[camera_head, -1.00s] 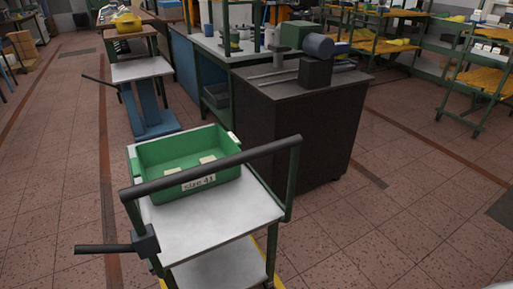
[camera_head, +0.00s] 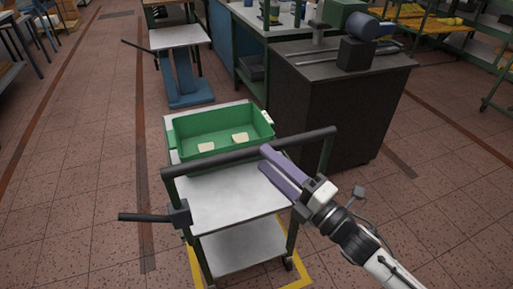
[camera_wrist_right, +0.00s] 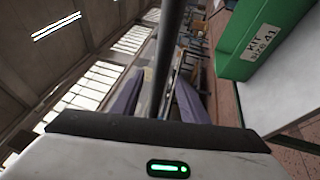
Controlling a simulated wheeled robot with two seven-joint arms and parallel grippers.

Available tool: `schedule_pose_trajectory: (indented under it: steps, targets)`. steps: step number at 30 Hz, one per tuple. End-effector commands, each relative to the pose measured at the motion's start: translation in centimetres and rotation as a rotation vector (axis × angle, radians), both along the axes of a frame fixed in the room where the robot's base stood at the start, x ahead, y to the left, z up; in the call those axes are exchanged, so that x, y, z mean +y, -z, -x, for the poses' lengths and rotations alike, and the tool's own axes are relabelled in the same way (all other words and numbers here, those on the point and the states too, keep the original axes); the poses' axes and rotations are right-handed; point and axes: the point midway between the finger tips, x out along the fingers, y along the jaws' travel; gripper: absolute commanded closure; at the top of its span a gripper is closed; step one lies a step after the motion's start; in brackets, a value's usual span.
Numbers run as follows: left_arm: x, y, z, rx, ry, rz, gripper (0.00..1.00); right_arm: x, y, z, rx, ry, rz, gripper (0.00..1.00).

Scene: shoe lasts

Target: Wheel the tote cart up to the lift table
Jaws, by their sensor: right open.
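The tote cart (camera_head: 235,197) has pale shelves, a dark push bar (camera_head: 215,159) on its near side and a dark side grip (camera_head: 150,217) sticking out left. A green tote (camera_head: 190,143) with two pale pieces inside sits on its top shelf; its "KIT size 41" label shows in the right wrist view (camera_wrist_right: 264,40). The lift table (camera_head: 180,37), with a pale top and blue base, stands beyond the cart, apart from it. My right gripper (camera_head: 265,158) is open at the push bar; in the right wrist view (camera_wrist_right: 158,84) the bar appears between its purple fingers. My left gripper is out of view.
A dark cabinet (camera_head: 325,110) with a machine (camera_head: 357,45) on top stands close to the cart's right. A yellow floor outline (camera_head: 293,283) surrounds the cart's base. Open tiled floor (camera_head: 90,150) lies to the left. Shelving (camera_head: 440,35) stands at the far right.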

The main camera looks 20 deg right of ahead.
Motion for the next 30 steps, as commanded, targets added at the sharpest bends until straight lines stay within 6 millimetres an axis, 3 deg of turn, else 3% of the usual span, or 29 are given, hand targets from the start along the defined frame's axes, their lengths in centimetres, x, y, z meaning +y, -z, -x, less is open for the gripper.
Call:
schedule_pose_trajectory:
  steps: [3,9,20,27,30]
  targets:
    - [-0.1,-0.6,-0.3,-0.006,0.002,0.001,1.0,0.9,-0.6,-1.9,-0.002,0.0,-0.003,0.6]
    - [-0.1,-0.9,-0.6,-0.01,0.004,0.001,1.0,1.8,-0.8,-3.8,0.0,-0.001,-0.003,0.6]
    - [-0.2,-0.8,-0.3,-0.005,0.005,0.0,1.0,2.0,-0.8,-4.3,0.003,0.0,-0.003,0.6]
    - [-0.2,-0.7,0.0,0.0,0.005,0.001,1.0,2.0,-0.8,-4.3,0.003,0.0,-0.003,0.99]
    - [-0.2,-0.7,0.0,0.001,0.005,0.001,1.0,2.0,-0.8,-4.2,0.003,0.0,-0.003,1.0]
